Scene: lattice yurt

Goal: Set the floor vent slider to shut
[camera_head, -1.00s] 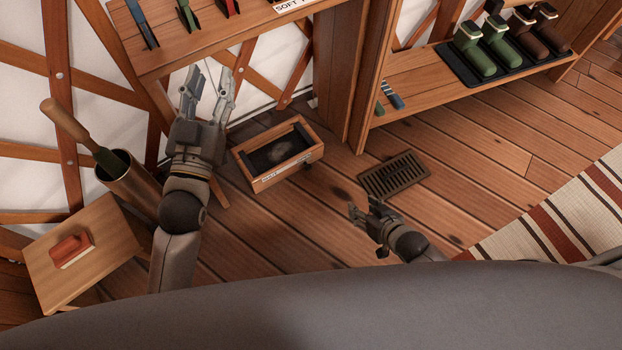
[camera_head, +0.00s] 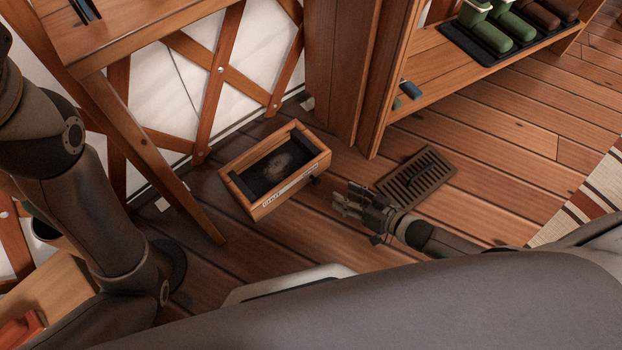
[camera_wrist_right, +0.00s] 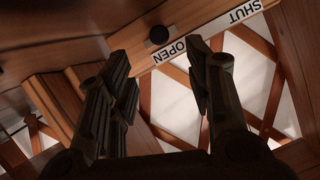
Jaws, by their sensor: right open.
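The vent slider is a wooden box frame (camera_head: 239,191) on the floor in the head view, with a dark inside and a small black knob (camera_head: 316,180) at the right end of its front. In the right wrist view the knob (camera_wrist_right: 158,35) sits beside the word OPEN (camera_wrist_right: 172,52). The SHUT label (camera_wrist_right: 243,12) is farther right along the same wooden rail. My right gripper (camera_head: 342,204) is open and empty, just in front of the knob's end of the box. In the right wrist view its fingertips (camera_wrist_right: 158,58) lie either side of the knob's line, seemingly short of it. My left gripper is out of view.
A dark floor grille (camera_head: 417,180) lies right of the box, close to my right gripper. A wooden table (camera_head: 150,38) stands behind left, its leg near the box. A shelf (camera_head: 440,75) with green and brown items stands at the back right. A striped rug (camera_head: 588,200) lies at the right.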

